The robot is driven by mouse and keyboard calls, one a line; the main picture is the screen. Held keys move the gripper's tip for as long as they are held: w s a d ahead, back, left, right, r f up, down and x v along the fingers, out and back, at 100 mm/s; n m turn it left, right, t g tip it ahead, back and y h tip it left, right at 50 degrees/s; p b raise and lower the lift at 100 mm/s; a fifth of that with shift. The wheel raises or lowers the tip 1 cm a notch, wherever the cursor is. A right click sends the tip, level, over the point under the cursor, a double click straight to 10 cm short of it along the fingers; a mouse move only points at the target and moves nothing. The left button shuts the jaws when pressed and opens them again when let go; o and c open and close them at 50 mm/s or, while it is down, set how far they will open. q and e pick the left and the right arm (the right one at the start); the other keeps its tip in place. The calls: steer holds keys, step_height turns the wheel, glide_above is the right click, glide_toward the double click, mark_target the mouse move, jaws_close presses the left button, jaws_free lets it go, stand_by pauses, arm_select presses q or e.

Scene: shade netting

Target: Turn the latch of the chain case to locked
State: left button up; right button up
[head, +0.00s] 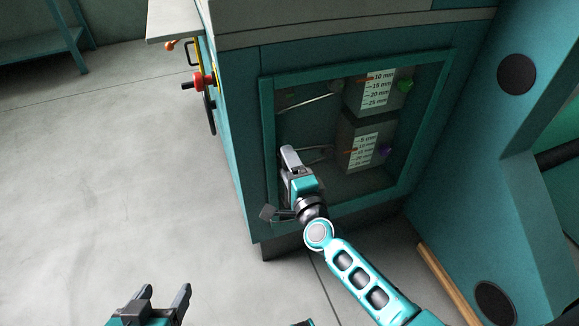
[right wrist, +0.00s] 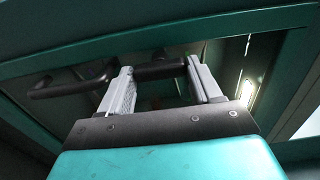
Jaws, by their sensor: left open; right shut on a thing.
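The chain case (head: 235,130) is a teal cabinet with a framed window in its front. In the right wrist view a dark, bent bar, which looks like the latch handle (right wrist: 70,87), runs from the left to my right gripper (right wrist: 158,72). The fingers are shut on its dark round part, one on each side. In the head view my right gripper (head: 289,156) is against the window's lower left, and its arm and hand hide the latch there. I cannot tell the latch's marked position. My left gripper (head: 163,292) is open and empty at the bottom edge, away from the case.
Behind the window are scale labels (head: 376,90) with green and purple knobs. A red knob (head: 204,81) sticks out of the case's left side. A teal panel (head: 470,190) stands close on the right. The floor (head: 100,180) at left is clear.

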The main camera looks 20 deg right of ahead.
arm_select(q)
steer(key=shift+f, duration=0.1)
stand_by(0.4)
arm_select(e)
steer(key=o, duration=1.1)
steer(key=shift+c, duration=0.2)
arm_select(q)
steer(key=shift+a, duration=0.1)
arm_select(e)
steer(key=shift+s, duration=0.1)
arm_select(q)
steer(key=shift+s+a+r+p, duration=0.15)
steer(key=shift+a+r+p, duration=0.2)
steer(key=shift+p, duration=0.7)
arm_select(e)
steer(key=s, duration=1.2)
steer(key=shift+s+d, duration=0.2)
steer(key=shift+s, duration=0.15)
